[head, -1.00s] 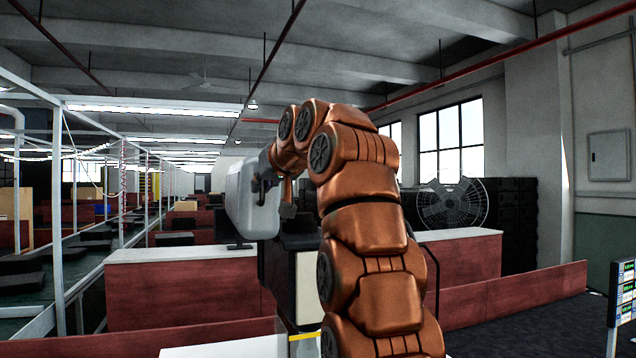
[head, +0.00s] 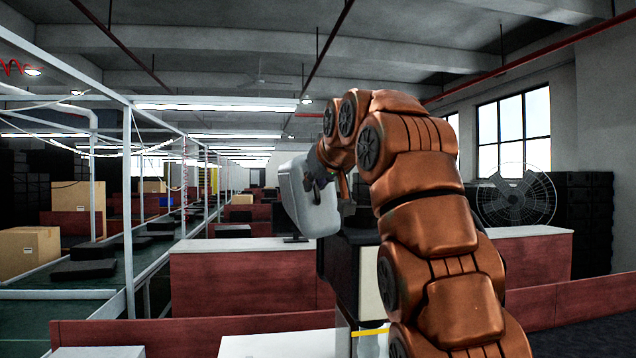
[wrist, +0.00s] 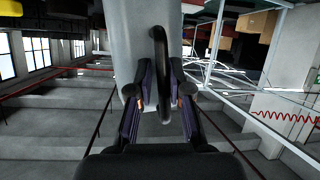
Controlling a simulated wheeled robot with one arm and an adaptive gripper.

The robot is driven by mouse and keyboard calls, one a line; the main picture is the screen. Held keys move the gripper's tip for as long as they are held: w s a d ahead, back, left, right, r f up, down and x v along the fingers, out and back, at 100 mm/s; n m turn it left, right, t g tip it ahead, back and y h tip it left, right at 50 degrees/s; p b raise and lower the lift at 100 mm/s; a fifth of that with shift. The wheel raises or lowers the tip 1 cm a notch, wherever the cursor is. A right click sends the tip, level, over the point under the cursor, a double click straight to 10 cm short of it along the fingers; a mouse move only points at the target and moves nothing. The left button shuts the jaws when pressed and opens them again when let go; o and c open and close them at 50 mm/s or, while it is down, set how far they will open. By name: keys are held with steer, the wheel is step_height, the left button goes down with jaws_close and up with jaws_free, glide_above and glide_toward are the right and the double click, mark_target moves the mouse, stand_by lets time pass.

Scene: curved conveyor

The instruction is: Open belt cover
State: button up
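The belt cover (head: 308,203) is a pale grey, rounded panel left of my arm in the head view, and it stands tilted. In the wrist view the cover (wrist: 140,30) fills the upper middle. Its black curved handle (wrist: 161,60) runs between my two fingers. My gripper (wrist: 161,90) has its fingers close on both sides of the handle and looks shut on it. In the head view my gripper (head: 322,182) is at the cover's right side, partly hidden. The belt under the cover cannot be seen.
A dark and cream machine body (head: 365,285) stands below the cover, partly behind my arm. A red partition with a white top (head: 245,280) is behind it. At left, a green conveyor (head: 60,300) carries dark trays and cardboard boxes (head: 30,252) stand near it. A round wire guard (head: 515,197) is at right.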

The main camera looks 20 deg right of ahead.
steer(key=o, duration=0.3)
steer(key=shift+d, duration=0.1)
steer(key=shift+o, duration=0.2)
steer(key=shift+s, duration=0.1)
steer(key=v, duration=1.2)
